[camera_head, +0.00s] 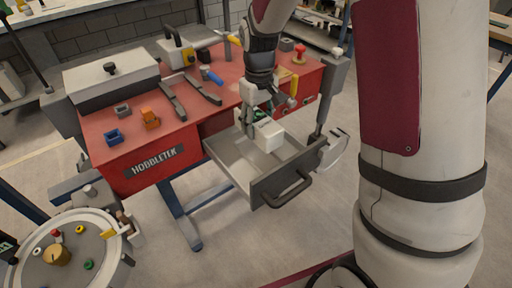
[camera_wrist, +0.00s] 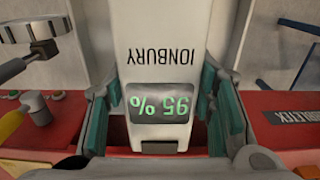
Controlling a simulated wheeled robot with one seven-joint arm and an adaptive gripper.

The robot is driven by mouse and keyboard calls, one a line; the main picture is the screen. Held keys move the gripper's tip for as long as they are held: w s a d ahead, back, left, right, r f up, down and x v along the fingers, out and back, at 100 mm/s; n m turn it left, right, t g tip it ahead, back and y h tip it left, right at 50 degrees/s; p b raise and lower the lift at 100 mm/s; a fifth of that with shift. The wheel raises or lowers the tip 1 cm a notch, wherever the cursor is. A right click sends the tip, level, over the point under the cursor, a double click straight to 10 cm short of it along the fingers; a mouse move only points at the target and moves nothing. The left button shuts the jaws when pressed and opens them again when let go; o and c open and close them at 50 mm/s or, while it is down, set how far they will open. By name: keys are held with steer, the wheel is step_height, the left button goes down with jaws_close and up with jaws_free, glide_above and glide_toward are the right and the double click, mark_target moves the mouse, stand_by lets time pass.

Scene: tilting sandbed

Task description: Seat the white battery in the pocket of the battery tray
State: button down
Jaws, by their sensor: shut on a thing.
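The white battery (camera_head: 266,136) is in my gripper (camera_head: 257,115), over the back part of an open grey drawer-like tray (camera_head: 228,160). My gripper is shut on the battery. In the wrist view the battery (camera_wrist: 160,70) is upside down in the picture, with the word IONBURY and a dark display reading 95 %. Teal finger pads (camera_wrist: 97,122) press at its sides. I cannot tell whether the battery touches the tray floor. No pocket can be made out in the tray; the battery and gripper cover part of it.
The tray's dark front and handle (camera_head: 290,190) stick out from the red bench (camera_head: 150,150). On the bench are a grey lidded box (camera_head: 110,75), a blue block (camera_head: 113,136), an orange block (camera_head: 150,119) and dark bars. A round table (camera_head: 65,250) stands at lower left.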

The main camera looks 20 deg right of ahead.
steer(key=shift+f+b, duration=0.6)
steer(key=shift+f, duration=3.55)
steer(key=shift+f, duration=0.15)
steer(key=c, duration=0.7)
jaws_free()
